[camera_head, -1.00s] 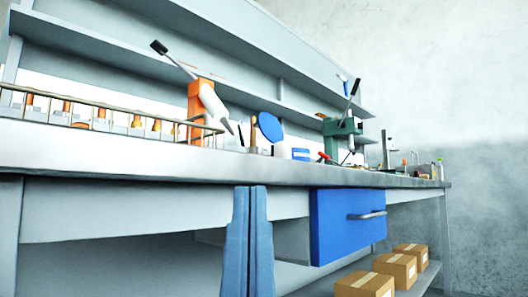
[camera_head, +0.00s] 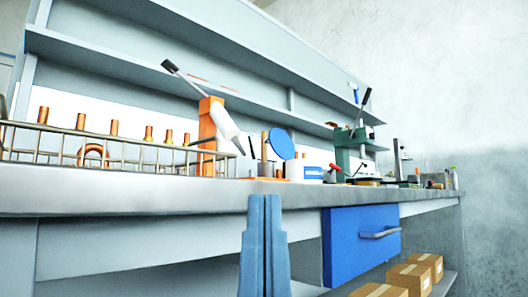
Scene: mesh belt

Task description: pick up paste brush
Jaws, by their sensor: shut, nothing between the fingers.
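A wooden stick (camera_head: 264,146) stands upright behind the bench's front edge, beside a round blue disc (camera_head: 281,144); it may be the paste brush handle, but I see no bristles. Its lower end meets a small grey cup-like thing (camera_head: 265,170). My gripper (camera_head: 264,199) is in front of the bench with its blue fingers pointing up and pressed together. It is empty, its tips just below the level of the stick and apart from it.
A wire rack (camera_head: 75,147) with copper fittings stands left on the bench (camera_head: 130,202). An orange stand (camera_head: 208,135) holds a tilted white cone-tipped tube. A green press (camera_head: 345,150) stands right. A blue drawer (camera_head: 350,250) sticks out below, above cardboard boxes (camera_head: 408,280).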

